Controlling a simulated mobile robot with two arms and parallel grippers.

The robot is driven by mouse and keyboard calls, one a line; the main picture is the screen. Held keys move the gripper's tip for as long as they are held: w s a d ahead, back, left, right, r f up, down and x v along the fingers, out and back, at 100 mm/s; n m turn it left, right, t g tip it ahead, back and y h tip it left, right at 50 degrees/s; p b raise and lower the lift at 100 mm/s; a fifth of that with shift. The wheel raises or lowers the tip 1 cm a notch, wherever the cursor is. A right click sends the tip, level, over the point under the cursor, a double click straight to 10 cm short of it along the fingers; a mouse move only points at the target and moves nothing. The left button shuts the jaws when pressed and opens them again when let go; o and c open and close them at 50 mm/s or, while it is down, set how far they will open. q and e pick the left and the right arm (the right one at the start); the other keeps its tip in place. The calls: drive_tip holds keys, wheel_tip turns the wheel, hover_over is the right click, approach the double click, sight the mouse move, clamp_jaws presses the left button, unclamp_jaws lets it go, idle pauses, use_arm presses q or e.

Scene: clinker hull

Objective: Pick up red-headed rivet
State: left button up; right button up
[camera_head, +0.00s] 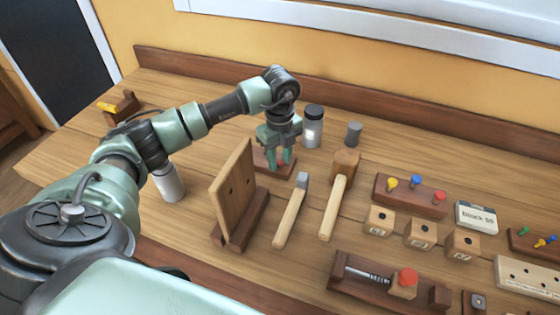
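A wooden rack (407,200) on the right half of the bench holds a row of pegs with yellow, blue and red heads. The red-headed rivet (438,196) stands at the right end of this row. My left gripper (279,161) points down over a small reddish-brown block (262,166) behind the upright board, well to the left of the rack. Its two green fingers look apart, with a gap between them. I cannot tell whether something small stands between them. My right gripper is not in view.
An upright board (233,190) stands left of a hammer (291,210) and a mallet (334,206). Numbered blocks (420,234) sit before the rack. A vise-like fixture with a red knob (407,277) is nearer. A jar (312,128) and grey cylinder (353,134) stand behind.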

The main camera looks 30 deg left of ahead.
use_arm(q)
drive_tip(key=c, duration=0.7)
clamp_jaws()
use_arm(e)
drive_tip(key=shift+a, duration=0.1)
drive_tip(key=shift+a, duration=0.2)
use_arm(q)
drive_tip(key=shift+r, duration=0.15)
wheel_tip(320, 180, up, 10)
drive_tip(key=b, duration=0.2)
wheel_tip(320, 180, up, 9)
hover_over(280, 161)
drive_tip(key=shift+r+p, duration=0.35)
drive_tip(key=shift+p, duration=0.15)
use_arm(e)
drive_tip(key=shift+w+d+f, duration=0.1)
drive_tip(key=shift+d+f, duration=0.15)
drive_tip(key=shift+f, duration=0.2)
use_arm(q)
drive_tip(key=shift+s, duration=0.1)
